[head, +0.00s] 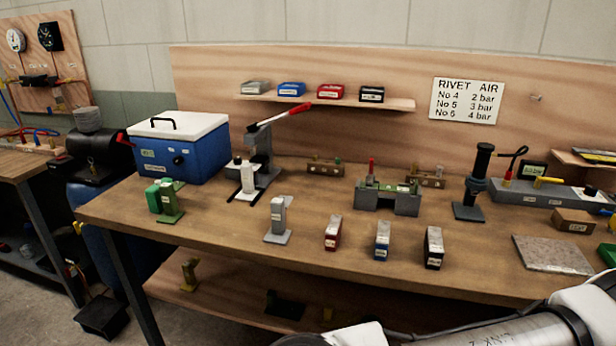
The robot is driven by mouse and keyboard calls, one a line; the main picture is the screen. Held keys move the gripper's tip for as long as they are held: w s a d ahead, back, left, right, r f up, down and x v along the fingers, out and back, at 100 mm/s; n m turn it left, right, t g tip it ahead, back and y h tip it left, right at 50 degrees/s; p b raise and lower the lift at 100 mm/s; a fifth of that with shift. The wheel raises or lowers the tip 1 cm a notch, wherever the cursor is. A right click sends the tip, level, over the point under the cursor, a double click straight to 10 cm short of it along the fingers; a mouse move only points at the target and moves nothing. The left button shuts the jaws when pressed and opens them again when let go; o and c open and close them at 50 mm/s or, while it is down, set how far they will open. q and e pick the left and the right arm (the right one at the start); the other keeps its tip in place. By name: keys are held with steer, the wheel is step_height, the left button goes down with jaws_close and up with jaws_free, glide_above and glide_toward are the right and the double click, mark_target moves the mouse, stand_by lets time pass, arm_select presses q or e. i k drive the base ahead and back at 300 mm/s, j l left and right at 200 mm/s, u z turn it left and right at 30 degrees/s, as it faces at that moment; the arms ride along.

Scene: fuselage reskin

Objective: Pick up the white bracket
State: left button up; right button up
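A pale grey-white bracket (278,218) stands upright on a flat foot near the front of the workbench, left of the middle. A whiter upright piece (248,177) stands farther back at the front of a lever press (262,145); I cannot tell whether it is a bracket or part of the press. A green bracket (167,200) of similar shape stands at the bench's left end. Neither of my grippers is in view.
Red (332,232), blue (382,240) and black (434,247) small boxes stand right of the pale bracket. A blue cooler (180,150) with a white lid is behind left. A grey fixture (388,198) stands mid-bench. My arm link crosses the lower right.

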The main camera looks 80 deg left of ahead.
mark_target(248, 194)
steer(key=u, duration=3.05)
